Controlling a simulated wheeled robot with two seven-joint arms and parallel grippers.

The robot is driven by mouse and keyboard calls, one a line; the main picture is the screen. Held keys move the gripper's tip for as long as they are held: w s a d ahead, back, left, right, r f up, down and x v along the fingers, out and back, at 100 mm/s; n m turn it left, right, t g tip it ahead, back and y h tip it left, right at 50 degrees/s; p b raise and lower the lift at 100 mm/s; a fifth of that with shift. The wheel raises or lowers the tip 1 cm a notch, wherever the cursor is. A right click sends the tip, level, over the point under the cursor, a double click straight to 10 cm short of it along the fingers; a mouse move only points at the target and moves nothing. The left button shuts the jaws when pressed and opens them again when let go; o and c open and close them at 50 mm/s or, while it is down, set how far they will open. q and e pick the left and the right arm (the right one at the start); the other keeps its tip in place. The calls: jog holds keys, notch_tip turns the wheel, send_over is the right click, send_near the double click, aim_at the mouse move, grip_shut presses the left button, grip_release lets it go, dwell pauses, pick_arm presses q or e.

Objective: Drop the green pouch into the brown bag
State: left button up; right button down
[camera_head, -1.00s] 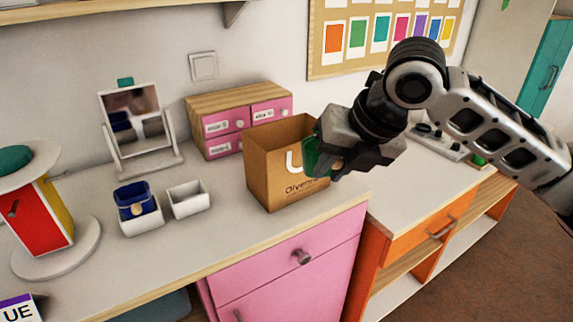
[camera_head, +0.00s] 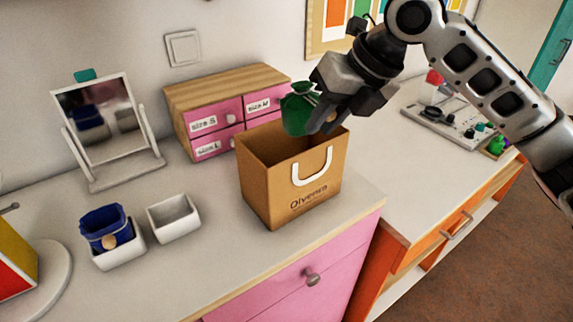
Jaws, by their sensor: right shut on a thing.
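The green pouch (camera_head: 297,112) is held by my right gripper (camera_head: 316,110), which is shut on it. The brown bag (camera_head: 293,190) stands upright and open on the white counter, with a white handle on its front and the word "Olvenra". The pouch hangs over the bag's open mouth, near its back edge; its lower end overlaps the opening in the view, and I cannot tell exactly how high it is. My left gripper is not in view.
A blue pouch (camera_head: 107,228) sits in a white box (camera_head: 122,254) beside an empty white box (camera_head: 174,219). A mirror (camera_head: 103,120) and a pink drawer unit (camera_head: 218,133) stand behind. A tray of small tools (camera_head: 447,122) lies on the right counter.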

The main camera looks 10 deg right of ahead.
jog(key=f+b, duration=0.1)
jog(key=f, duration=0.1)
jog(key=f+b, duration=0.2)
jog(key=f, duration=0.1)
jog(key=shift+s+f+b, duration=0.2)
jog(key=shift+f+b, duration=0.05)
jog(key=shift+b, duration=0.05)
jog(key=c, duration=1.3)
grip_release()
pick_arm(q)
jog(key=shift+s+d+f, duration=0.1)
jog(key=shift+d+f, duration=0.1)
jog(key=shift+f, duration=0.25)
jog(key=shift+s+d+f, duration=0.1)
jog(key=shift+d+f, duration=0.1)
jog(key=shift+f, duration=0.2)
pick_arm(e)
jog(key=shift+o, duration=0.2)
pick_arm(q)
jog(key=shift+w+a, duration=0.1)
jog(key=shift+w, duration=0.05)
pick_arm(e)
jog(key=v, duration=1.6)
